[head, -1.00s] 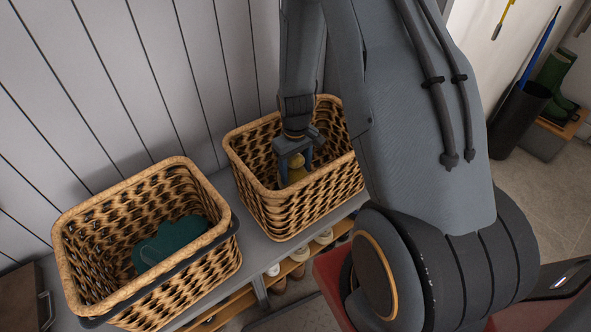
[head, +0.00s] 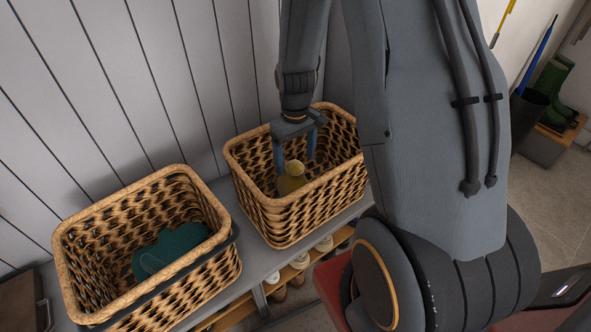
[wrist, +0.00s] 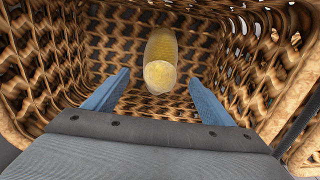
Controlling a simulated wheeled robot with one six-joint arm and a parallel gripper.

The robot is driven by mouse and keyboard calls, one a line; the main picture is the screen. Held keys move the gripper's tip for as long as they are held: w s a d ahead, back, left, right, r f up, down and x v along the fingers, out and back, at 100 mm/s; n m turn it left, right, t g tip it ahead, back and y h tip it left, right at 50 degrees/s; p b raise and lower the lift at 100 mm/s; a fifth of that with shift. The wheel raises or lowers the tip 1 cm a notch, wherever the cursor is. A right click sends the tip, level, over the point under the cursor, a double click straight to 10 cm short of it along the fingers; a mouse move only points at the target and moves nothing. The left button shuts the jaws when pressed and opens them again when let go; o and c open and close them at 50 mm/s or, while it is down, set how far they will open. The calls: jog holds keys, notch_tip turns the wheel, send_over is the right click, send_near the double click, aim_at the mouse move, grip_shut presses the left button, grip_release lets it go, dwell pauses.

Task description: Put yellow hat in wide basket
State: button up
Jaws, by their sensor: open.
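The yellow hat (head: 291,181) is inside the right-hand wicker basket (head: 285,228). In the wrist view the hat (wrist: 160,60) lies against the dark woven inside of that basket, ahead of the fingers. My gripper (head: 297,160) is at the basket's mouth, above the hat, with its blue fingers spread. In the wrist view a gap shows between my fingertips (wrist: 159,78), and nothing is gripped. A second wicker basket (head: 66,245) stands to the left and holds a teal item. I cannot tell for sure which basket is the wide one.
The teal item (head: 170,250) lies low in the left basket. Both baskets stand on a grey bench (head: 262,262), with shoes on a shelf below. A brown box (head: 18,300) is at the far left. A panelled wall (head: 120,90) rises behind.

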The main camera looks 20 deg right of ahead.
notch_tip(320, 180, up, 4)
jog(key=shift+s+f, duration=0.1)
jog(key=s+r+m, duration=0.5)
jog(key=s+r, duration=0.9)
jog(key=s, duration=0.4)
jog(key=shift+a, duration=0.25)
